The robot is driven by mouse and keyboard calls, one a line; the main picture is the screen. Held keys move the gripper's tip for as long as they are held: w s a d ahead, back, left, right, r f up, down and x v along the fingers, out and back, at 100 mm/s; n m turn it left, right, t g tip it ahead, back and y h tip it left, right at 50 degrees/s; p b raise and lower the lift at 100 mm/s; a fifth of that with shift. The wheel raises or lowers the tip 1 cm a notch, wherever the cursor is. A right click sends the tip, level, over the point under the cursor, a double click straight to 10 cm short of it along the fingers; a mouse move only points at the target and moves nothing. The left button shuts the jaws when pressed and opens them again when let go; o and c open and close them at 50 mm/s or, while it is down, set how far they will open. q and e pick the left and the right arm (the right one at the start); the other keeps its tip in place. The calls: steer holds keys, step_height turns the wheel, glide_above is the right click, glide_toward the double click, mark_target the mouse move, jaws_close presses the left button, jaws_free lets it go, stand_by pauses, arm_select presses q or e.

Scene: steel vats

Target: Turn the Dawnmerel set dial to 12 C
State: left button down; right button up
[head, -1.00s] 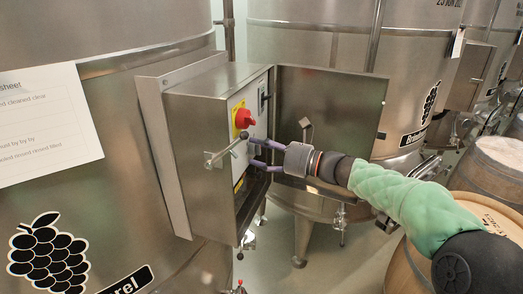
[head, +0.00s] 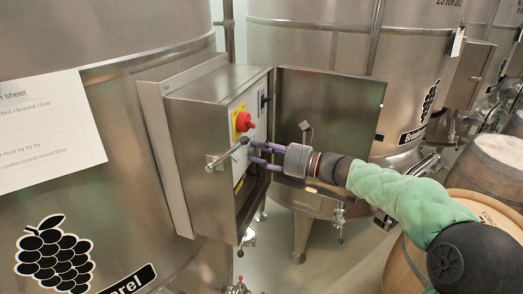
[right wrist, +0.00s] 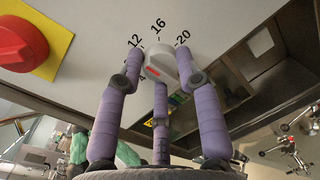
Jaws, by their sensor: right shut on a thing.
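The set dial (right wrist: 158,62) is a small pale knob with a red mark on it. It sits on the light panel of the open steel control box (head: 195,130) on the near vat marked "...rel". In the right wrist view the numbers 12, 16 and 20 show around its far side; I cannot tell which number the mark points at. My right gripper (head: 254,152) reaches in from the right, its purple fingers shut on the dial from both sides, with a third finger below. In the head view the fingers and box edge hide the dial. My left gripper is not in view.
A red rotary switch (head: 245,121) on a yellow plate is close to the dial. The box door (head: 330,105) stands open behind my right gripper. Wooden barrels (head: 490,165) stand at the right.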

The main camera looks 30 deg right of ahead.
steer(key=o, duration=1.1)
steer(key=shift+f, duration=0.1)
steer(key=shift+o, duration=0.2)
steer(key=v, duration=1.2)
